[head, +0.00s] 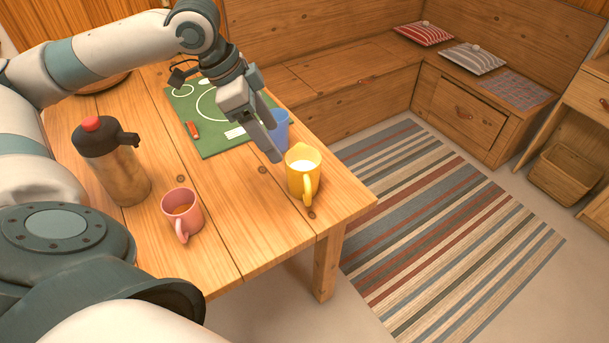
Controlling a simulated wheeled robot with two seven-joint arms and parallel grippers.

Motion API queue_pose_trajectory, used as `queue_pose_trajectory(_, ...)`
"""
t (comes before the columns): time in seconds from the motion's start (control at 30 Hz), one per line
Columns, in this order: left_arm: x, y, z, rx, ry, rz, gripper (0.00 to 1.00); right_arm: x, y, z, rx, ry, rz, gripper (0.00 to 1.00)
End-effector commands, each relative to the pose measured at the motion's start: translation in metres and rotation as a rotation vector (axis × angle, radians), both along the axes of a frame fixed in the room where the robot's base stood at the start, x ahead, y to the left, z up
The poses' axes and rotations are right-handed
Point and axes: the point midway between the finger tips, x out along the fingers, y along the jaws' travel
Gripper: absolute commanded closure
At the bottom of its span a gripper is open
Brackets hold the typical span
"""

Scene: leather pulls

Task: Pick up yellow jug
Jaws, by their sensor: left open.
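The yellow jug (303,178) stands upright near the table's right corner, with something white inside and its handle facing the viewer. My left gripper (277,152) reaches down from above, just left of and behind the jug, with its fingers near the jug's rim. It is open and nothing shows between its fingers. I cannot tell if a finger touches the jug. A blue cup (279,131) stands just behind the gripper and is partly hidden by it. My right gripper is not in view.
On the wooden table (245,235) stand a pink mug (182,212) and a jug-like flask with a red knob (112,160). A green mat (212,142) lies behind, with a small red item (192,130). A bench (345,85) runs behind; a striped rug (440,220) covers the floor.

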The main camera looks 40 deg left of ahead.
Motion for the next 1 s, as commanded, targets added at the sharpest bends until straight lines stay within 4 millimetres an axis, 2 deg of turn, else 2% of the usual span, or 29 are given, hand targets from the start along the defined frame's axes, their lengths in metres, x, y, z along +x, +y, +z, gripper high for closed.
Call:
queue_pose_trajectory(0.27,0.004,-0.005,-0.014,0.000,0.002,-0.002,0.32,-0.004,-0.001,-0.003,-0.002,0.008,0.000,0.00)
queue_pose_trajectory(0.8,0.028,-0.030,-0.097,0.000,0.002,-0.002,0.32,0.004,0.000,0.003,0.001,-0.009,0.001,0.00)
queue_pose_trajectory(1.0,0.033,-0.035,-0.112,0.000,0.000,-0.001,0.32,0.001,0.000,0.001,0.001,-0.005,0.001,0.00)
